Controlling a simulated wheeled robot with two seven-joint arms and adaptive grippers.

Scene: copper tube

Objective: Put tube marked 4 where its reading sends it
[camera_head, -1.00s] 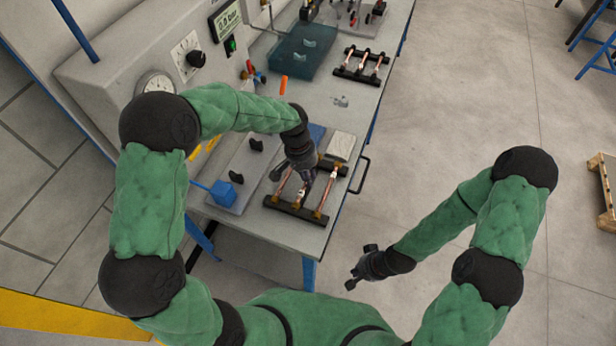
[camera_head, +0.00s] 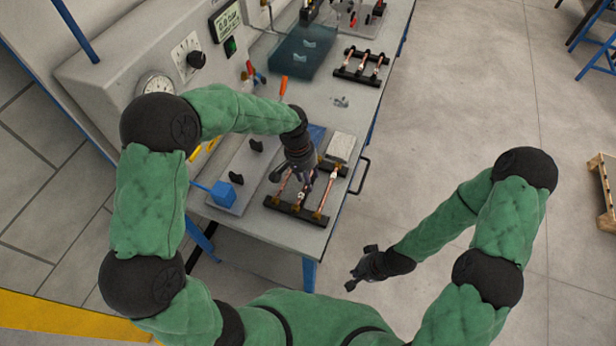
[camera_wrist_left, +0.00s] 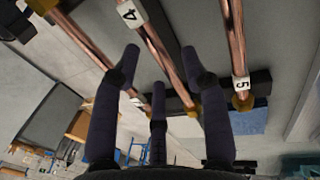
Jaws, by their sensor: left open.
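The tube marked 4 (camera_wrist_left: 160,48) is copper, with a white label, and is the middle of three tubes on a dark rack (camera_head: 290,208); it also shows in the head view (camera_head: 303,196). My left gripper (camera_wrist_left: 160,62) is open over the rack, its fingers spread around the line of tube 4. I cannot tell whether they touch it. The tube marked 5 (camera_wrist_left: 236,45) lies to the right in the wrist view, and another tube (camera_wrist_left: 82,38) to the left. My right gripper (camera_head: 358,270) is away from the bench, over the floor, its fingers apart and empty.
A panel with a display (camera_head: 226,20), a dial (camera_head: 190,55) and a gauge (camera_head: 156,84) stands along the bench's left side. A teal tray (camera_head: 303,53) and a second rack of tubes (camera_head: 362,66) lie farther back.

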